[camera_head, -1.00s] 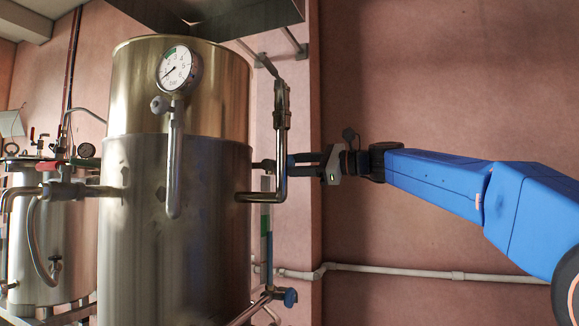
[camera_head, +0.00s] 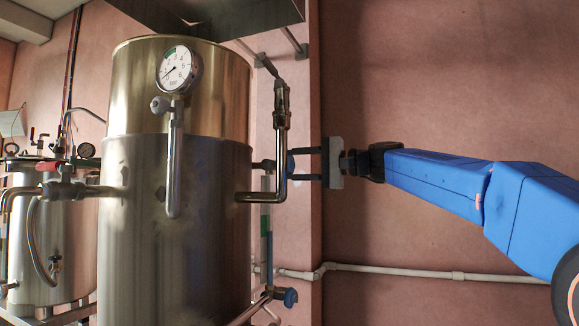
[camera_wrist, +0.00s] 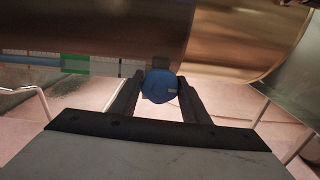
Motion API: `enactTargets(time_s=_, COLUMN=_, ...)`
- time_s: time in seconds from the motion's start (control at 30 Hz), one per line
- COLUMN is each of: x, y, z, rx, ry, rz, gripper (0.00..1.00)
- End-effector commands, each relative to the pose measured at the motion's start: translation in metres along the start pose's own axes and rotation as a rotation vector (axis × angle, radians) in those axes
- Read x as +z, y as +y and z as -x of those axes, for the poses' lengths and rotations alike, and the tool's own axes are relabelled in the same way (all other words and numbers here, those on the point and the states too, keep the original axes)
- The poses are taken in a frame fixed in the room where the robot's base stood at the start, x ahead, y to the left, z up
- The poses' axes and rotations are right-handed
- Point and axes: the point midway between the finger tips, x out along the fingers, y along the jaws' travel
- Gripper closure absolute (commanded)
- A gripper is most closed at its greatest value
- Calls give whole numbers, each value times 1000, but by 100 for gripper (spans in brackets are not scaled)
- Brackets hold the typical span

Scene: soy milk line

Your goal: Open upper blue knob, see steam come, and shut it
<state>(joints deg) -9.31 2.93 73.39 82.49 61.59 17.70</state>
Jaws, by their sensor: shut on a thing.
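The upper blue knob (camera_head: 290,164) sits on the right side of the tall steel tank (camera_head: 180,220), beside a bent steel pipe. My gripper (camera_head: 296,165) reaches it from the right, its two dark fingers level with the knob. In the wrist view the blue knob (camera_wrist: 160,86) is between the fingertips of my gripper (camera_wrist: 159,90), which are shut on it. The valve stem behind the knob is mostly hidden. I cannot make out clear steam near it.
A lower blue knob (camera_head: 290,297) is below, near the foot of the sight-glass tube (camera_head: 266,225). The bent steel pipe (camera_head: 282,140) runs close to the fingers. A pressure gauge (camera_head: 179,69) is on the tank front. Bare wall lies to the right.

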Motion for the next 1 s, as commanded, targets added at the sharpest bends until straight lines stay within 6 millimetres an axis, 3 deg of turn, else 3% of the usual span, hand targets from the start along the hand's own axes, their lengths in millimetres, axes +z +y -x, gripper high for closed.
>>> enactTargets(time_s=0.4, x=0, y=2, z=0, rx=3, ry=-2, rz=173, gripper=80)
enactTargets(time_s=0.93, x=0, y=2, z=0, rx=4, ry=-3, rz=194, gripper=80)
enactTargets(time_s=0.97, x=0, y=2, z=0, rx=4, ry=-3, rz=194, gripper=51)
enactTargets(time_s=1.0, x=0, y=2, z=0, rx=3, ry=-3, rz=194, gripper=41)
